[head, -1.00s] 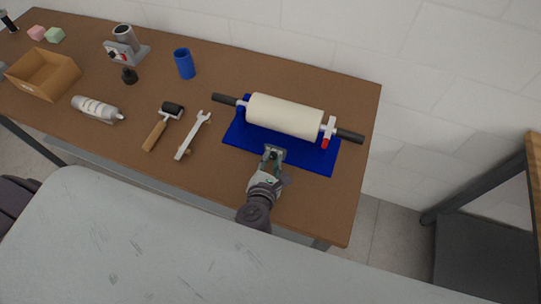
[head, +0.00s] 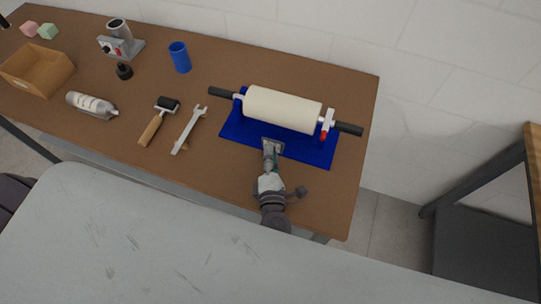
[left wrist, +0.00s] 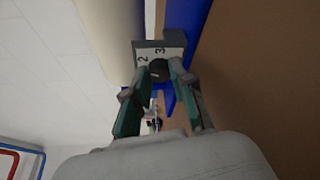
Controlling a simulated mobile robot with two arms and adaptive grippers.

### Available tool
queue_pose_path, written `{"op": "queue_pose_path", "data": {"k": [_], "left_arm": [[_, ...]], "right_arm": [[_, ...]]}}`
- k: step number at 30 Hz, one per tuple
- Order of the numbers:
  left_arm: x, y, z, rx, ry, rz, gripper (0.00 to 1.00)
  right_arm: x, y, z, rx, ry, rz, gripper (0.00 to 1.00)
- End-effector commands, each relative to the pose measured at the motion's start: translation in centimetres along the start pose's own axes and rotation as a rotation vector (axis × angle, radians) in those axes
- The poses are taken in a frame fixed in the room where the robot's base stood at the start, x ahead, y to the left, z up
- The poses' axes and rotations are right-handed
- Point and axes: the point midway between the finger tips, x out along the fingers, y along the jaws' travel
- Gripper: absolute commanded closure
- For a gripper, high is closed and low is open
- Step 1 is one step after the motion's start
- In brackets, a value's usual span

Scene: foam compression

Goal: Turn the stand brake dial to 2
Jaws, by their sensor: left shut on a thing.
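The brake dial is a dark round knob (left wrist: 158,71) on a light plate (left wrist: 174,53) marked 2 and 3 in the left wrist view. Which number the dial points to I cannot tell. The plate sits at the front edge of the blue stand (head: 232,128), under the cream foam roller (head: 283,109). My left gripper (head: 271,149) is at the stand's front edge and largely hides the dial in the head view. In the left wrist view its fingers (left wrist: 159,76) are on both sides of the knob, shut on it. My right gripper is not in view.
A red-tipped lever (head: 324,134) is at the roller's right end, and dark handles stick out on both sides. A wrench (head: 187,131), a small hand roller (head: 159,120), a bottle (head: 91,104) and a blue cup (head: 180,57) lie or stand to the left.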

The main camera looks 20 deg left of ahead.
Motion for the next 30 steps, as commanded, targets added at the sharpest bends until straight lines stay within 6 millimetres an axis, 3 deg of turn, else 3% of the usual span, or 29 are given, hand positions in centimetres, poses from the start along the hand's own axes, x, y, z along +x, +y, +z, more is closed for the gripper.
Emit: {"op": "queue_pose_path", "data": {"k": [21,22,24,26,30], "left_arm": [[-0.01,-0.11,0.07,0.07,-0.002,0.028,1.0],[-0.01,-0.11,0.06,0.07,-0.002,0.028,0.73],[-0.01,-0.11,0.06,0.07,-0.002,0.028,0.61],[-0.01,-0.1,0.05,0.07,-0.002,0.028,0.51],[0.0,-0.09,0.04,0.069,-0.001,0.028,0.51]], "right_arm": [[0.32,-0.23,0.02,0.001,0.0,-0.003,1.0],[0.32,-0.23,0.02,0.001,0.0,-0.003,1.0],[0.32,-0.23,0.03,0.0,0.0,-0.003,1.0],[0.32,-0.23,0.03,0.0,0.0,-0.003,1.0],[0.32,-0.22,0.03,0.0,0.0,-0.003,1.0]]}}
